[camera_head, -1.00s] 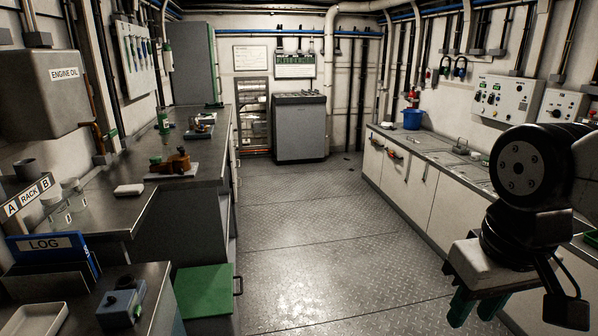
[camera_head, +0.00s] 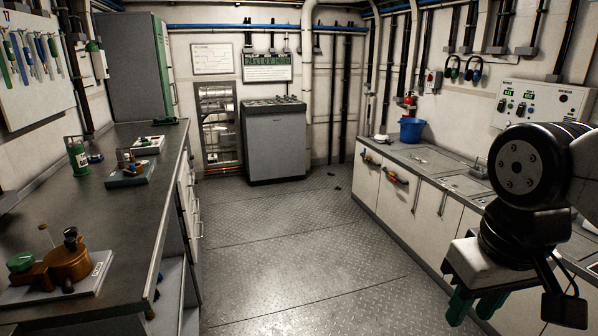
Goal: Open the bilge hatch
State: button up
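My gripper (camera_head: 476,306) hangs at the lower right of the head view, with a white body and green fingers. The fingers stand apart with nothing visible between them. It is above the floor, in front of the right-hand cabinets. The floor (camera_head: 290,240) is grey tread plate with straight seams across it. Two small dark marks (camera_head: 337,188) lie on the floor toward the back right. I cannot tell whether they belong to a hatch; no part of the floor is plainly recognisable as the bilge hatch.
A long workbench (camera_head: 125,215) runs along the left. White cabinets (camera_head: 400,200) line the right, with a blue bucket (camera_head: 411,130) on top. A grey cabinet (camera_head: 274,145) stands at the back wall beside a piped recess (camera_head: 218,125). The aisle between is clear.

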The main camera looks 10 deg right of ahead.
aim_at(435, 163)
jog(key=z, duration=0.2)
jog(key=i, duration=2)
jog(key=z, duration=0.4)
jog(key=i, duration=2.15)
jog(key=z, duration=0.35)
jog(key=i, duration=0.85)
